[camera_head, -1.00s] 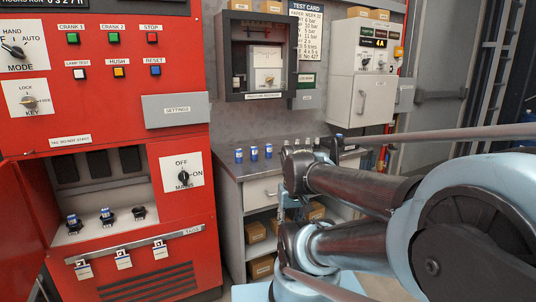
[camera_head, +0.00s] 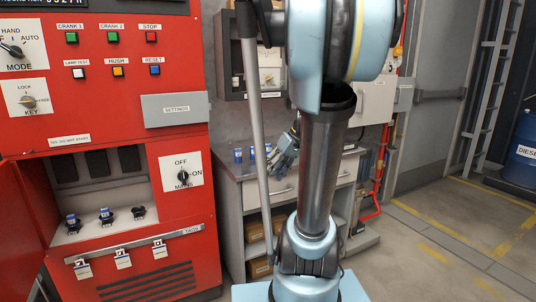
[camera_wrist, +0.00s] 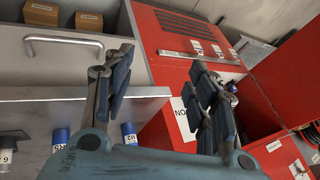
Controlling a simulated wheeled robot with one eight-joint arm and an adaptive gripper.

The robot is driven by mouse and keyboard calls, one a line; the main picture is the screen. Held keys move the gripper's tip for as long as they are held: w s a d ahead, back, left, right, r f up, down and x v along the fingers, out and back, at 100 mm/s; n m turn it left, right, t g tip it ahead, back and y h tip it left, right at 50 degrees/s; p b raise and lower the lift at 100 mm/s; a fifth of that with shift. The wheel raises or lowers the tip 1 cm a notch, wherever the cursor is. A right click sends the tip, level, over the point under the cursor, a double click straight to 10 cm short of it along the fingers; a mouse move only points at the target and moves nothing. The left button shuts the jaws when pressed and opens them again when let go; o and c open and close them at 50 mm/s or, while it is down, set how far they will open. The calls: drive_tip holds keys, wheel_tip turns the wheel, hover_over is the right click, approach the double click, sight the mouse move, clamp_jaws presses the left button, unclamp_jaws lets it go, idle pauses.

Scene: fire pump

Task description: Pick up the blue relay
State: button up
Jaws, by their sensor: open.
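Small blue relays stand on the grey bench (camera_head: 228,172) behind the arm. One relay (camera_head: 238,155) is at the left, another (camera_head: 252,153) beside it, and a third is partly hidden near my gripper (camera_head: 287,148). In the wrist view two blue cylinders with white lettering show low at the left, one (camera_wrist: 60,138) and one marked M2 (camera_wrist: 129,132), which my gripper's body partly covers. My gripper also shows there (camera_wrist: 163,82), its two fingers spread with nothing between them. In the head view it is above the bench, apart from the left relays.
The red cabinet (camera_head: 110,110) stands left of the bench; its open bay holds blue-topped relays (camera_head: 72,222) and a black socket (camera_head: 138,213). Boxes (camera_head: 256,250) lie on the shelf below. A blue drum (camera_head: 525,150) stands far right. Open floor (camera_head: 440,240) lies at the right.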

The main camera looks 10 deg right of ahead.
drive_tip(key=w+d+r+n+y, duration=0.2)
drive_tip(key=w+d+r, duration=0.1)
drive_tip(key=w, duration=0.5)
drive_tip(key=n+t+y, duration=0.4)
drive_tip(key=n+y, duration=0.1)
approach(268, 146)
drive_tip(key=shift+n, duration=0.3)
drive_tip(key=w+a, duration=0.1)
drive_tip(key=w, duration=0.1)
drive_tip(key=w+a+f, duration=0.1)
drive_tip(key=w+a, duration=0.1)
drive_tip(key=shift+w+a+f, duration=0.1)
drive_tip(key=shift+a+f, duration=0.05)
drive_tip(key=shift+a, duration=0.05)
drive_tip(key=shift+s+f+x, duration=0.15)
drive_tip(key=shift+x, duration=1.25)
drive_tip(key=shift+s+f+x, duration=0.15)
drive_tip(key=shift+x, duration=1.3)
drive_tip(key=c, duration=1.2)
